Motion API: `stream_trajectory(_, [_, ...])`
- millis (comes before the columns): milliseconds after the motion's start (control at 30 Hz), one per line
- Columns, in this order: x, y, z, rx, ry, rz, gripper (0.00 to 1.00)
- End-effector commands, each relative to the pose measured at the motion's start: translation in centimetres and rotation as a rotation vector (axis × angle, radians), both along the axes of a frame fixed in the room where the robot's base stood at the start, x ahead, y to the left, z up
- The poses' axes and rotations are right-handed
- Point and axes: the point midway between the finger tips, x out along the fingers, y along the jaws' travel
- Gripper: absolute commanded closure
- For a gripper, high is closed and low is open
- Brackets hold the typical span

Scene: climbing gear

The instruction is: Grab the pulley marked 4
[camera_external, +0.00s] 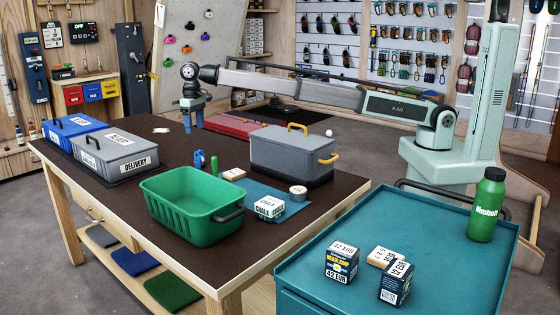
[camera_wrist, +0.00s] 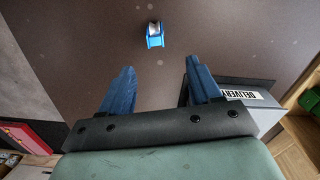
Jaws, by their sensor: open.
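A small blue and white object (camera_wrist: 155,35), likely a pulley, lies on the dark table top, ahead of my fingertips in the wrist view. A blue item (camera_external: 199,160) stands on the table in the external view, seemingly the same one; a small green item (camera_external: 214,165) is close to its right. No number 4 is readable on either. My gripper (camera_external: 194,126) points down above the far part of the table. In the wrist view my gripper (camera_wrist: 159,66) has its blue fingers apart and nothing between them.
A grey DELIVERY box (camera_external: 117,160) stands left, close to my right-hand finger in the wrist view (camera_wrist: 240,115). A blue box (camera_external: 72,130) is behind it. A green crate (camera_external: 190,215), grey lidded bin (camera_external: 290,160) and chalk box (camera_external: 269,207) stand nearer. The table's middle is mostly clear.

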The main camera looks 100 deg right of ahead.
Motion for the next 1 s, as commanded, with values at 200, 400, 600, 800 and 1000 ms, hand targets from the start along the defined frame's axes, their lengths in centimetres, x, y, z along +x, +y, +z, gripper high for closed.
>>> stream_trajectory(200, [0.0, 0.0, -0.4, 0.0, -0.002, -0.063, 0.37])
stream_trajectory(400, [-0.1, 0.0, -2.4, 0.0, 0.0, -0.064, 0.37])
stream_trajectory(600, [-0.2, 0.0, -5.8, 0.0, 0.0, -0.063, 0.37])
stream_trajectory(800, [-0.1, 0.0, -8.3, 0.0, -0.001, -0.062, 0.37])
stream_trajectory(1000, [-0.2, -0.1, -9.2, 0.0, -0.002, -0.062, 0.37])
